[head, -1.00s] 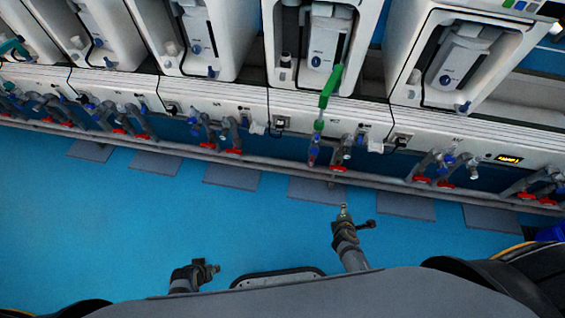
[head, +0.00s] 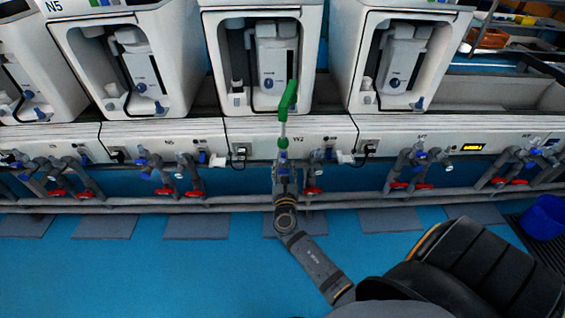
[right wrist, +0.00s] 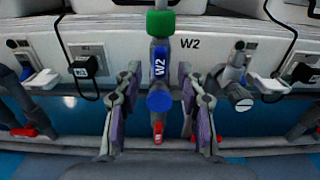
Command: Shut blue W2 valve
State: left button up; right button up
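My right gripper (head: 284,172) is just below and in front of the valve. Its purple-padded fingers (right wrist: 159,82) are spread on either side of the valve, with gaps on both sides. My left gripper is out of view.
A red-handled valve (right wrist: 158,132) is below, and a grey tap (right wrist: 236,90) stands to the right. A horizontal grey pipe (head: 400,200) runs along the bench front. A blue bucket (head: 544,217) stands at the far right.

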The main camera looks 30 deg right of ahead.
aim_at(284, 160)
jog(key=shift+x, duration=1.9)
jog(key=shift+c, duration=0.4)
grip_shut()
